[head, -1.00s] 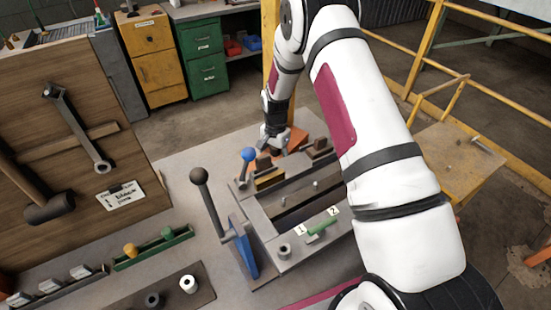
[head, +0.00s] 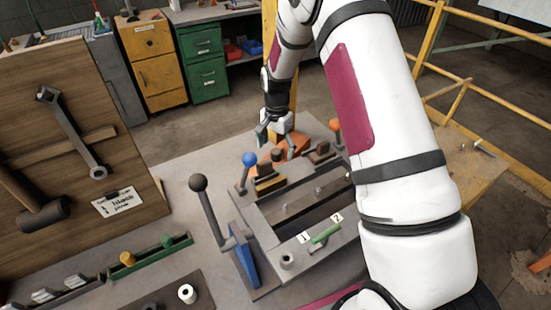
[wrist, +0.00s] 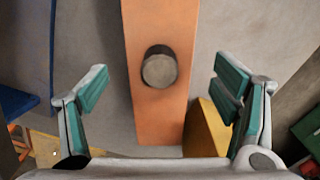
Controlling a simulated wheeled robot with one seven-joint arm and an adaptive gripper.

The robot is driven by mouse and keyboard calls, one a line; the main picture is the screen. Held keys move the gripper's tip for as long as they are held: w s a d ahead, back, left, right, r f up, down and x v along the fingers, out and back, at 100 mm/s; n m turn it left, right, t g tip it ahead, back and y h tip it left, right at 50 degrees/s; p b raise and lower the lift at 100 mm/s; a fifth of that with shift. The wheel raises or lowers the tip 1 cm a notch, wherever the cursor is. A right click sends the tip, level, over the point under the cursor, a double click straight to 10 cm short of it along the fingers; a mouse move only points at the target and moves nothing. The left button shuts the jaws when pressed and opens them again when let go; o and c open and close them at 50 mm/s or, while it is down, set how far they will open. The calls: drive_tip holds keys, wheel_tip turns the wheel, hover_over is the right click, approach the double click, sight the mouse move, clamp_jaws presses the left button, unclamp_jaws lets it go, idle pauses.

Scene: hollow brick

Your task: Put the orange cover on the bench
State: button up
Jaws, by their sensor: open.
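The orange cover (head: 296,143) is a flat orange plate at the far end of the fixture. In the wrist view the cover (wrist: 158,112) runs lengthwise, with a round dark knob (wrist: 159,68) on top. My gripper (head: 276,132) is open above the cover and partly hides it in the head view. In the wrist view my gripper's two fingers (wrist: 163,85) are spread to either side of the cover and knob, with gaps on both sides. It holds nothing. The grey bench (head: 190,165) carries the fixture.
A blue-knobbed lever (head: 249,159) stands left of the cover, an orange-knobbed lever (head: 335,125) to its right. A tall black-knobbed lever (head: 198,183) rises nearer. A yellow block (wrist: 207,128) lies beside the cover. The bench left of the fixture has bare room.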

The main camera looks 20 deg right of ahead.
wheel_tip(320, 180, up, 4)
drive_tip(key=shift+r+b, duration=0.2)
drive_tip(key=shift+b, duration=0.15)
drive_tip(key=s+a+r+n+t, duration=0.1)
drive_tip(key=s+r+n, duration=0.1)
drive_tip(key=s+r, duration=0.35)
drive_tip(key=s+r+n+t, duration=0.1)
drive_tip(key=s+r, duration=0.2)
drive_tip(key=r, duration=0.6)
drive_tip(key=s+a+r+n+t, duration=0.1)
drive_tip(key=s+r+n, duration=0.1)
drive_tip(key=s+r, duration=0.35)
drive_tip(key=s+r+n+t, duration=0.1)
drive_tip(key=s+r+n, duration=0.2)
drive_tip(key=s, duration=0.6)
drive_tip(key=s+a+r+n+t, duration=0.1)
drive_tip(key=s+r+n, duration=0.2)
drive_tip(key=s, duration=0.6)
drive_tip(key=shift+r+t, duration=0.3)
drive_tip(key=shift+r, duration=0.45)
